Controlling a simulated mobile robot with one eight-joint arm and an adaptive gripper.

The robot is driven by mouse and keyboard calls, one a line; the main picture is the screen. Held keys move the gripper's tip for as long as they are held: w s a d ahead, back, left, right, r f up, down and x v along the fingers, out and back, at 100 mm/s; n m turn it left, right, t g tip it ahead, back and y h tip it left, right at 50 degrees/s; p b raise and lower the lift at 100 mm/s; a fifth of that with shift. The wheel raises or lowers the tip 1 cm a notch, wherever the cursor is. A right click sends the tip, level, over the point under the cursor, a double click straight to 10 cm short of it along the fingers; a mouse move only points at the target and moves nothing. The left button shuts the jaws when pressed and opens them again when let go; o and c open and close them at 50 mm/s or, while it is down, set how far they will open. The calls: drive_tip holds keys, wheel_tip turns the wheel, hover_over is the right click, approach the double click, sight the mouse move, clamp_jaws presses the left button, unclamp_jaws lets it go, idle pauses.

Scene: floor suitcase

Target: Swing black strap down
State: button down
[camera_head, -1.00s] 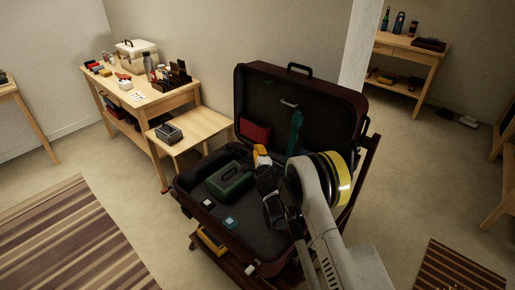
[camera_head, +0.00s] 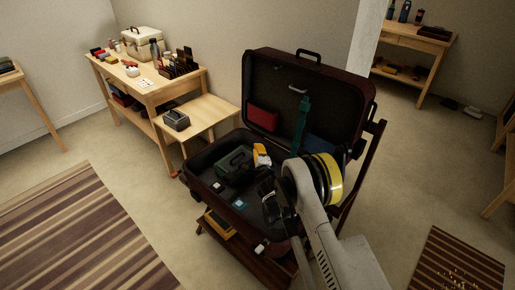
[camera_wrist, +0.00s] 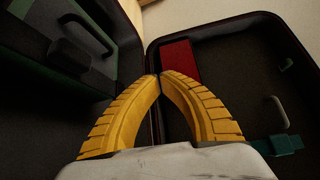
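The open suitcase (camera_head: 262,227) has a dark interior and an upright maroon lid (camera_head: 350,85). A teal strap (camera_head: 302,122) hangs inside the lid below a pale handle (camera_head: 298,90); both show in the wrist view as a teal piece (camera_wrist: 285,145) and a grey handle (camera_wrist: 280,112). I cannot make out a separate black strap against the dark lining. My gripper (camera_head: 260,151) is over the suitcase base, beside a dark green box (camera_head: 235,164). In the wrist view its yellow fingers (camera_wrist: 158,76) meet at the tips, with nothing visible between them.
A red pouch (camera_head: 263,118) and a blue pocket (camera_head: 320,146) sit in the lid. Small pale blocks (camera_head: 218,187) lie in the base. A wooden table (camera_head: 190,85) with several items and a low table (camera_head: 215,113) stand left.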

idle(0.3)
drive_tip(key=f+v, duration=0.1)
drive_tip(key=v, duration=0.6)
drive_tip(key=d+r+n+g+h, duration=0.1)
drive_tip(key=d+r+n+h, duration=0.1)
drive_tip(key=d+r, duration=0.5)
drive_tip(key=d+r+n+g+h, duration=0.1)
drive_tip(key=d+r, duration=0.2)
drive_tip(key=r, duration=0.8)
drive_tip(key=s+d+r+n+g+h, duration=0.2)
drive_tip(key=s+d+r+n, duration=0.2)
drive_tip(key=s+d+r, duration=0.55)
drive_tip(key=s+d+n+g, duration=0.1)
drive_tip(key=s+n, duration=0.2)
drive_tip(key=s, duration=0.8)
drive_tip(key=s+d+n+g, duration=0.2)
drive_tip(key=s+n, duration=0.1)
drive_tip(key=s, duration=0.8)
drive_tip(key=s+d+n+g+y, duration=0.1)
drive_tip(key=s+n+g, duration=0.1)
drive_tip(key=s, duration=0.9)
drive_tip(key=shift+s+d+n, duration=0.2)
drive_tip(key=shift+d+n, duration=0.05)
drive_tip(key=shift+n, duration=0.65)
drive_tip(key=shift+f, duration=0.15)
